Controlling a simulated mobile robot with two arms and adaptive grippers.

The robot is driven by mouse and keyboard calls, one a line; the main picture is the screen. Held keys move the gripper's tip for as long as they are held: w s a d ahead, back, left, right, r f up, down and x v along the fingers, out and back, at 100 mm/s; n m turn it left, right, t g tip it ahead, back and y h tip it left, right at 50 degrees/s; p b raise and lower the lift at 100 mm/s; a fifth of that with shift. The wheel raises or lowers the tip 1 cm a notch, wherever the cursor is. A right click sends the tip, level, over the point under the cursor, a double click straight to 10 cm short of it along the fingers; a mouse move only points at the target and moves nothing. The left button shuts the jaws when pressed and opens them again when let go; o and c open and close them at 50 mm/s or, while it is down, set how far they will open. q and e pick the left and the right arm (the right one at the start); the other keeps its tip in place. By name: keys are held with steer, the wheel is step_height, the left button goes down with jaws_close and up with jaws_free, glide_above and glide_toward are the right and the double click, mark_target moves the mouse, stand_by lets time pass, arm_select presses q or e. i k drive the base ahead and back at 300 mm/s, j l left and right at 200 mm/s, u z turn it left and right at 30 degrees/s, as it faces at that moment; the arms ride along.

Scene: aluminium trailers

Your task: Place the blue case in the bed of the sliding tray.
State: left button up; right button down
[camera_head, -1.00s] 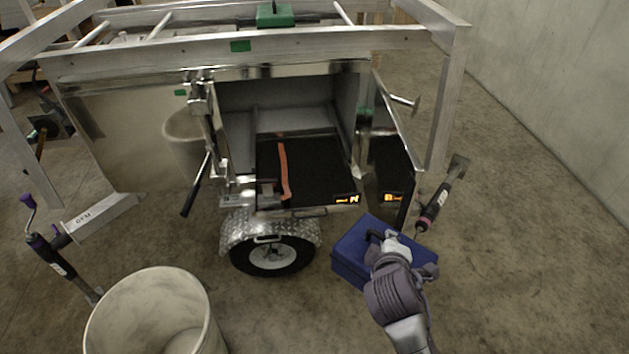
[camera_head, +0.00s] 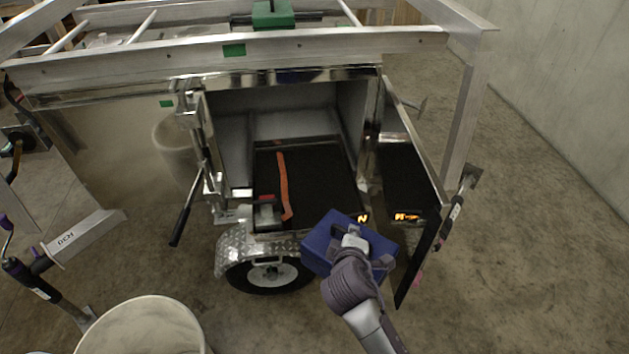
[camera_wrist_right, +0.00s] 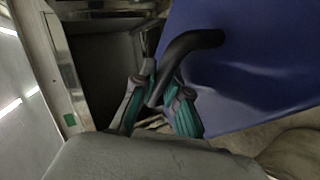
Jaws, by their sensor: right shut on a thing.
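The blue case (camera_head: 321,243) hangs from my right gripper (camera_head: 353,238), just in front of the tray's near right corner in the head view. In the right wrist view, my right gripper (camera_wrist_right: 163,105) is shut on the dark handle (camera_wrist_right: 190,45) of the blue case (camera_wrist_right: 250,65). The black sliding tray (camera_head: 325,180) sits in the open compartment of the aluminium trailer. An orange strap (camera_head: 284,185) lies along its left part; the rest of its bed looks bare. My left gripper is not in view.
The open compartment door (camera_head: 415,185) stands to the right of the tray. A black-handled lever (camera_head: 185,215) sticks out at the left of the opening. A fender and wheel (camera_head: 268,275) are below the tray. A pale bin (camera_head: 140,328) stands at the front left.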

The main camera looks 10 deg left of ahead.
mark_target(320, 191)
steer(key=i+j, duration=0.25)
steer(key=i, duration=0.25)
steer(key=i+j, duration=0.2)
steer(key=i, duration=0.25)
steer(key=i+j, duration=0.25)
steer(key=i, duration=0.25)
